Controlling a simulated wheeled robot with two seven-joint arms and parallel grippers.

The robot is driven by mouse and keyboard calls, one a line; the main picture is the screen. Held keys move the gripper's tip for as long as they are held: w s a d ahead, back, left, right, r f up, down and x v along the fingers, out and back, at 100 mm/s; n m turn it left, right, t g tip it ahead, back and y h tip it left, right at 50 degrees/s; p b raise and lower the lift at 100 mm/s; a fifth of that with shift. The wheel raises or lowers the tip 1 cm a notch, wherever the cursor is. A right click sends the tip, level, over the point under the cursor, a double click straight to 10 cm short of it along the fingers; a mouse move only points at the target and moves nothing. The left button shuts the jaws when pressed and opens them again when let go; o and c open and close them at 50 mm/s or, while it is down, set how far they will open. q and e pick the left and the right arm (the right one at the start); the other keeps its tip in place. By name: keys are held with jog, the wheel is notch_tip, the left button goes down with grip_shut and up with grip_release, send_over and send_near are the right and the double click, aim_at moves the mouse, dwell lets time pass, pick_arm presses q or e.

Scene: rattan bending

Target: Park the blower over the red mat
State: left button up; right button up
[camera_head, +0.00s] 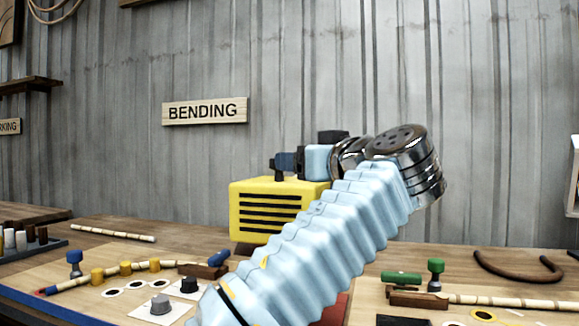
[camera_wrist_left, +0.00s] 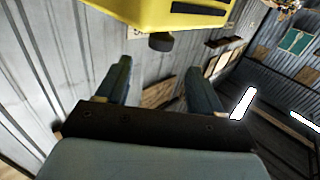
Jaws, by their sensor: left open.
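The yellow blower (camera_head: 262,212), a box with black slots, stands at the back middle of the bench in the head view. Its right side is hidden behind my light blue ribbed arm. In the left wrist view its yellow body (camera_wrist_left: 195,12) shows at the top edge, beyond the fingers. My left gripper (camera_head: 283,162) is just above and behind the blower's top in the head view. In the left wrist view the gripper (camera_wrist_left: 160,85) is open, with nothing between its fingers. A sliver of the red mat (camera_head: 337,309) shows right of my arm; the rest is hidden.
At left lie a cane with yellow pegs (camera_head: 126,268), grey and black knobs (camera_head: 160,304) and a blue peg (camera_head: 74,262). At right are a green clamp (camera_head: 401,278), a pale cane (camera_head: 500,301) and a bent brown cane (camera_head: 518,273). A wall stands behind the bench.

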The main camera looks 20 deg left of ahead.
pick_arm(q)
jog(key=v, duration=0.6)
jog(key=shift+s, duration=0.2)
jog(key=shift+d, duration=0.1)
